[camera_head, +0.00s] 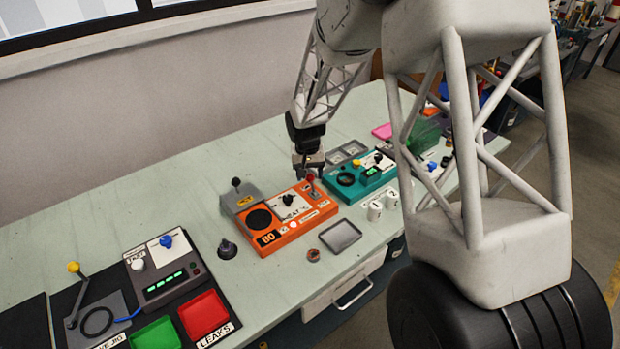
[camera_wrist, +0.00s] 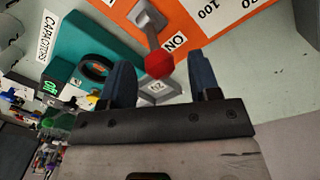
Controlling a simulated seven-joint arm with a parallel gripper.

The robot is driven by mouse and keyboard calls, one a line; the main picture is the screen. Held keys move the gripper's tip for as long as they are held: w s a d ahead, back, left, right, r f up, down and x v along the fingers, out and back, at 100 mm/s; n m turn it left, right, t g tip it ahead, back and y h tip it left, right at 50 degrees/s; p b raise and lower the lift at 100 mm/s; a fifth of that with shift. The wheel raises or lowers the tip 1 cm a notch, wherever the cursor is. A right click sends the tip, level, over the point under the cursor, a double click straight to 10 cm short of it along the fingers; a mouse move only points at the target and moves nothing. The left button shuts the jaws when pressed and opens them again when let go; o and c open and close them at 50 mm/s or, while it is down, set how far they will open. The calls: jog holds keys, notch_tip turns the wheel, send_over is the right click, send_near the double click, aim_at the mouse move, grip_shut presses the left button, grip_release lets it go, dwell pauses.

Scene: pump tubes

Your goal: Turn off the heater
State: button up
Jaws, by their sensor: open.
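The heater is an orange box (camera_head: 275,238) on the pale green bench, with a black round element, a white dial panel and a red-tipped switch at its back right corner. The red knob (camera_head: 310,177) shows just below my gripper (camera_head: 307,163). In the wrist view the switch's grey lever ends in the red knob (camera_wrist: 159,65), beside the "ON" label (camera_wrist: 173,43). My gripper (camera_wrist: 161,75) is open, its two dark blue fingers on either side of the knob in that picture. I cannot tell whether they touch it.
A teal device (camera_head: 358,177) stands to the right of the heater. A grey box with a black lever (camera_head: 238,196) stands at its left. A grey tray (camera_head: 340,236) and white cups (camera_head: 376,211) lie in front.

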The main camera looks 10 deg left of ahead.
jog(key=shift+d+f, duration=0.1)
jog(key=shift+f, duration=1)
jog(key=shift+c, duration=0.4)
grip_shut()
